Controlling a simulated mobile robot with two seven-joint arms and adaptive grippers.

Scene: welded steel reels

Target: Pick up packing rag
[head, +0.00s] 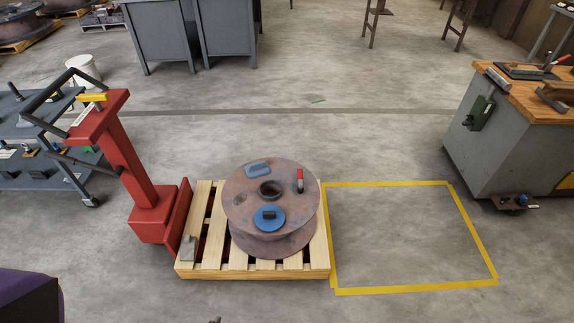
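A steel reel (240,215) stands flat on a wooden pallet (250,273). A small blue-grey folded piece (258,170), which looks like the packing rag, lies on the reel's top flange, behind the centre hole. A blue disc with a dark block (269,217) lies at the front of the flange, and a red-handled item (300,180) lies at its right. A flat grey piece (189,248) lies on the pallet's front left corner; I cannot tell what it is.
A red pallet jack (125,165) stands at the pallet's left, by a grey shelf cart (40,180). A yellow floor outline (415,290) to the right encloses clear floor. A wood-topped workbench (530,90) stands far right; grey cabinets (160,40) stand behind.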

